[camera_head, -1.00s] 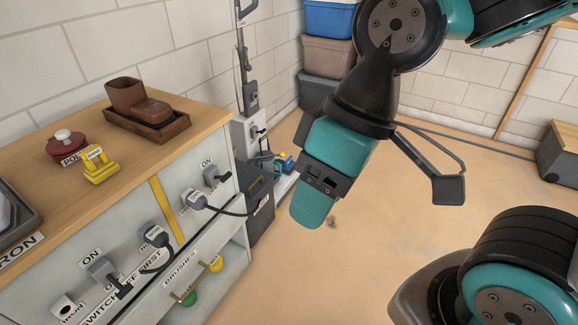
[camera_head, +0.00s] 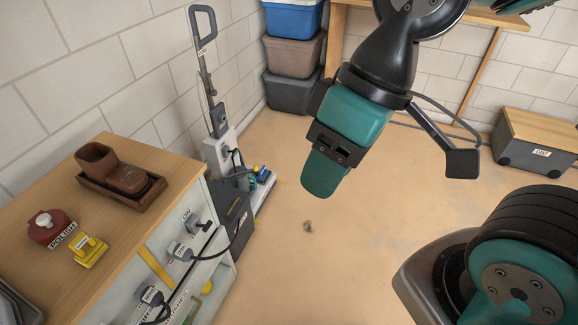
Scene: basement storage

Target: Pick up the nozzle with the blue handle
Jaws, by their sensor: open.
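A small blue part (camera_head: 260,169), with a bit of yellow beside it, shows low on the base of the grey upright cleaner by the left wall. It is too small for me to tell whether it is the nozzle's blue handle. My gripper (camera_head: 324,178), teal and black, hangs in the air at the upper middle of the view, pointing down. It appears to the right of the blue part. It is open, with nothing seen in it. One finger hides most of the other.
The grey upright cleaner (camera_head: 212,105) stands beyond a wooden-topped cabinet (camera_head: 60,180) at left. A dark box (camera_head: 233,215) sits beside the cabinet. Stacked bins (camera_head: 293,55) stand at the back, and a lidded chest (camera_head: 540,145) at right.

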